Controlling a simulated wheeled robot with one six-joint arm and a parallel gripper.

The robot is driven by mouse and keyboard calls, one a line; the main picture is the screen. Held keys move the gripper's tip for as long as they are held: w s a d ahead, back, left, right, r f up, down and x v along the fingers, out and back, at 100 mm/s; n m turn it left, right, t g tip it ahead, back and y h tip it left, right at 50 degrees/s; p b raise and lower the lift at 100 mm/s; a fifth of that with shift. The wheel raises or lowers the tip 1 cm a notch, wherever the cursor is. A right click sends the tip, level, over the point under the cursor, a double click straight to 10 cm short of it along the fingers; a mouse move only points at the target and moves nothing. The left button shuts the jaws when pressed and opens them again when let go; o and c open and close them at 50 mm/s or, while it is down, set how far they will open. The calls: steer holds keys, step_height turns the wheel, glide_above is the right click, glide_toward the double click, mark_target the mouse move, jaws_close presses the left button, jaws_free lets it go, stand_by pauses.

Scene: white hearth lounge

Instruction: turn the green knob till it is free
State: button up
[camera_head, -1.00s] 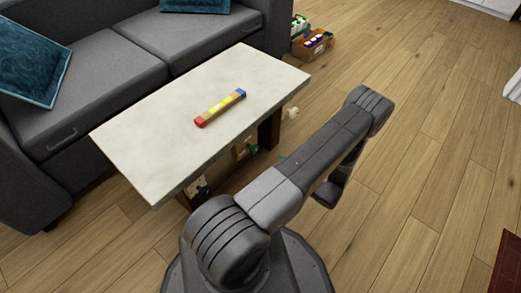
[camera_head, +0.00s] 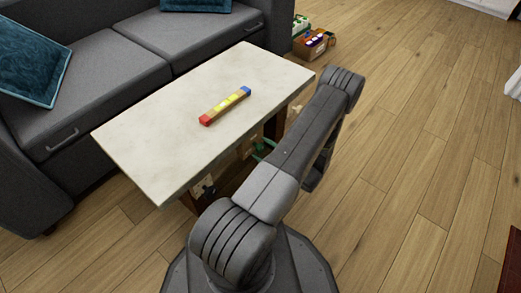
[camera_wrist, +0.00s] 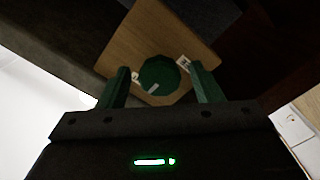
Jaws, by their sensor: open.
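The green knob (camera_wrist: 159,76) shows in the wrist view as a dark green, many-sided disc on a light wooden panel (camera_wrist: 130,40). A pale mark lies on its lower face. My gripper (camera_wrist: 161,84) is open, with one green finger to the left of the knob and one to the right. Gaps show between the fingers and the knob; whether the knob lies within their depth I cannot tell. In the head view, my arm and the table top hide the knob, and only a bit of green (camera_head: 262,148) shows under the table's edge.
A pale-topped table (camera_head: 150,140) stands close by my arm, with a coloured bar (camera_head: 225,105) on it. A grey sofa (camera_head: 115,75) is behind it. Boxes (camera_head: 315,45) stand on the floor at the back.

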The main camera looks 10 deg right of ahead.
steer(key=shift+w+a, duration=0.45)
steer(key=shift+w, duration=0.15)
steer(key=c, duration=1)
